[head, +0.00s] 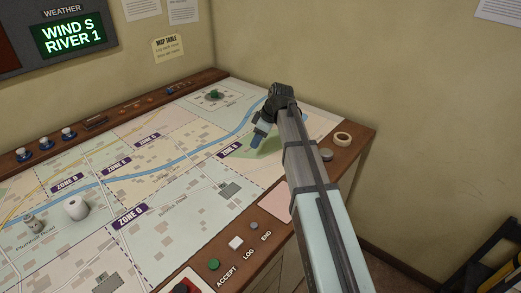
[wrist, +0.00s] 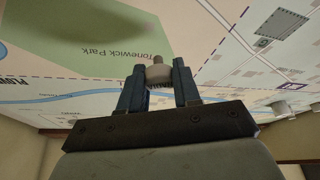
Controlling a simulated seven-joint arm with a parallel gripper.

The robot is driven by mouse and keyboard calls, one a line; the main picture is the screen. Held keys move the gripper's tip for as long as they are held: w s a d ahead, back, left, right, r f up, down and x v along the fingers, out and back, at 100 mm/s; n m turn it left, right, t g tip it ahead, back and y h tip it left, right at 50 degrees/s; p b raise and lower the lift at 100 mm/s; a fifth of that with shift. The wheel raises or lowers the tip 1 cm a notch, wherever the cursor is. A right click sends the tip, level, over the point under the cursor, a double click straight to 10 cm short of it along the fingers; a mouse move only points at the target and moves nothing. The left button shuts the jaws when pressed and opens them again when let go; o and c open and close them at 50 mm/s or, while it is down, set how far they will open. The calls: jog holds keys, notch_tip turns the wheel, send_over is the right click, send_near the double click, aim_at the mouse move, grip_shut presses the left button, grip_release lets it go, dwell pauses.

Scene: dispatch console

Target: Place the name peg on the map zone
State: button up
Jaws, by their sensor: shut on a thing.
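My gripper (head: 258,138) is over the right part of the map, beside the green park patch and a purple zone label (head: 231,149). In the wrist view my gripper (wrist: 159,82) is shut on a pale grey-beige peg (wrist: 158,72) with a small knob on its end. The peg is hidden by the fingers in the head view. I cannot tell whether it touches the map. The map (head: 185,190) covers the sloping console top, with several purple zone labels, among them ZONE G (head: 130,215), ZONE D (head: 67,184) and ZONE E (head: 117,166).
A grey peg-like piece (head: 34,224) and a white cylinder (head: 76,208) stand at the map's left. A green piece (head: 214,95) stands at the back. A tape roll (head: 343,139) lies on the right wooden edge. Buttons line the front edge, including a green one (head: 213,265).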

aim_at(254, 157)
jog(key=shift+f, duration=2.65)
jog(key=o, duration=1)
jog(key=shift+f, duration=0.1)
jog(key=v, duration=1.2)
jog(key=shift+d, duration=0.1)
